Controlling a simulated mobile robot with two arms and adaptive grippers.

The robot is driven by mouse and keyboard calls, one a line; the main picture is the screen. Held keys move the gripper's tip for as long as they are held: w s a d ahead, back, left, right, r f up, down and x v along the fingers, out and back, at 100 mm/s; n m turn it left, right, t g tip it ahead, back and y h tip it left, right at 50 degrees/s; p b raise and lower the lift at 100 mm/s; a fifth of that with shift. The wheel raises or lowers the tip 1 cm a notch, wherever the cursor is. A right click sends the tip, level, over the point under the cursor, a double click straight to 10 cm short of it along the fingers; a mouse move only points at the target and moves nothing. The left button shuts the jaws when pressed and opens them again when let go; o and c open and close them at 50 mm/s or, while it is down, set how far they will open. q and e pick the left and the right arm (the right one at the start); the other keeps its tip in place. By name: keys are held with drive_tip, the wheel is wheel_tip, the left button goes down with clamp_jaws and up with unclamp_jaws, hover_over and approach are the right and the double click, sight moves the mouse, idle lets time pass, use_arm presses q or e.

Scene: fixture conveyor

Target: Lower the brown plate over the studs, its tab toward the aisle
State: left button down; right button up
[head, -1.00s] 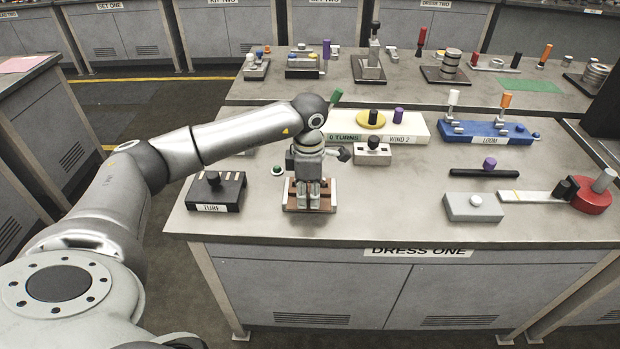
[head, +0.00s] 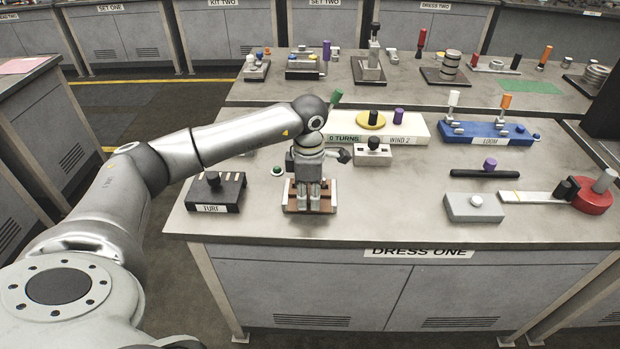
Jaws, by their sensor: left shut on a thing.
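The brown plate (head: 291,198) is at the front left of the near bench, directly under my left gripper (head: 311,203). My left gripper points down and is shut on the plate, its fingers covering the plate's middle. A pale base shows at the plate's lower edge. The studs are hidden under the plate and gripper, so I cannot tell whether the plate touches them or hovers just above. I cannot make out the tab clearly. My right gripper is not in view.
A black block labelled TURF (head: 215,191) stands close to the left. A small white block with a black knob (head: 373,153) is just behind right. A grey block (head: 473,208) and a red round device (head: 592,197) are further right. Bare bench lies between.

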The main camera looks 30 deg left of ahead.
use_arm(q)
drive_tip(key=c, duration=1.1)
unclamp_jaws()
drive_tip(key=shift+f, duration=0.25)
drive_tip(key=shift+c, duration=0.2)
drive_tip(key=shift+r, duration=0.1)
wheel_tip(320, 180, up, 12)
